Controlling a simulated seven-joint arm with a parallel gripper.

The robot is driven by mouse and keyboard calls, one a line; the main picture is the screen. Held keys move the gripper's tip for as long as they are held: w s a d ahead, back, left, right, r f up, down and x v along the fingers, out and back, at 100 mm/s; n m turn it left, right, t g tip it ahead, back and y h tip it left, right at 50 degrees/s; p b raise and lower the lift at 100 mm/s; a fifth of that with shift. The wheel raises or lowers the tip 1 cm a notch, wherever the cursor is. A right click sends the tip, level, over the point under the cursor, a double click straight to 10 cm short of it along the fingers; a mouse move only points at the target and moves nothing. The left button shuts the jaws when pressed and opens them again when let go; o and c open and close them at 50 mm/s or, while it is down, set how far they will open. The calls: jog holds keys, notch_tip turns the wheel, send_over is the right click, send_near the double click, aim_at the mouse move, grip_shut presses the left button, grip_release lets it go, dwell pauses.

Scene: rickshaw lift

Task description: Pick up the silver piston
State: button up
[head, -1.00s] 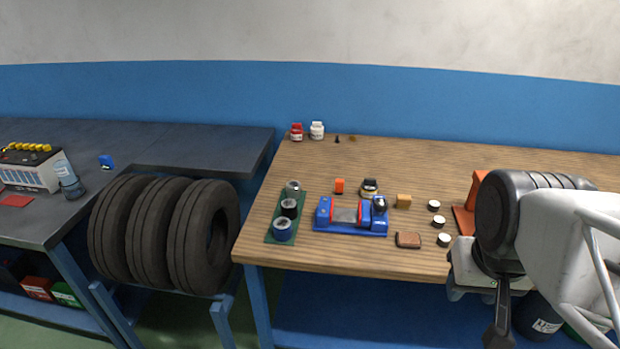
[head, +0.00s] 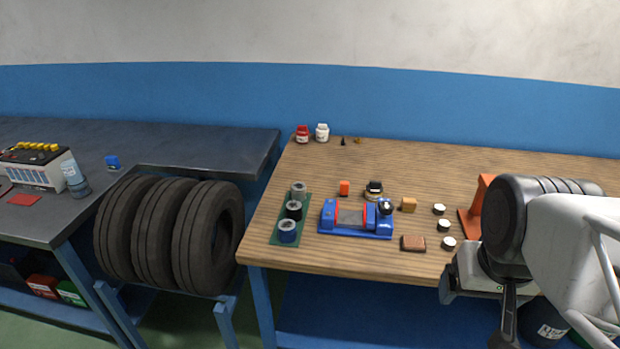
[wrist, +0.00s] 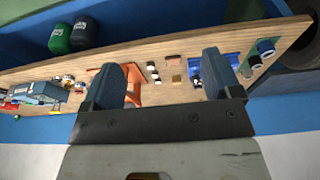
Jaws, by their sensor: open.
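The silver piston, a small grey cylinder (head: 298,190), stands upright at the back of a green mat (head: 275,238) on the wooden bench. A black cylinder (head: 293,210) and a blue one (head: 287,231) stand in front of it. In the wrist view the silver piston (wrist: 246,71) is small, at the right beyond the right finger. My gripper (wrist: 160,68) is open with nothing between its fingers. It is near the bench's front right, well apart from the piston. In the head view my arm hides part of the bench's right side.
A blue vise-like fixture (head: 355,234) stands right of the mat. An orange stand (head: 480,205), a brown block (head: 413,243) and several white-topped cylinders (head: 443,225) lie between the mat and my arm. Tires (head: 205,235) stand left of the bench. Bare wood lies behind the mat.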

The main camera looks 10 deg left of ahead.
jog(key=w+a+r+m, duration=0.2)
jog(key=w+m, duration=0.1)
jog(key=w, duration=0.5)
jog(key=w+a+r+m, duration=0.1)
jog(key=w+a+m, duration=0.15)
jog(key=w, duration=0.55)
jog(key=m+g, duration=0.3)
jog(key=m, duration=1.1)
send_over(299, 186)
jog(key=f, duration=2.1)
jog(key=shift+s+d, duration=0.15)
jog(key=shift+d, duration=0.25)
jog(key=shift+w+a+f, duration=0.2)
jog(key=shift+a+f, duration=0.15)
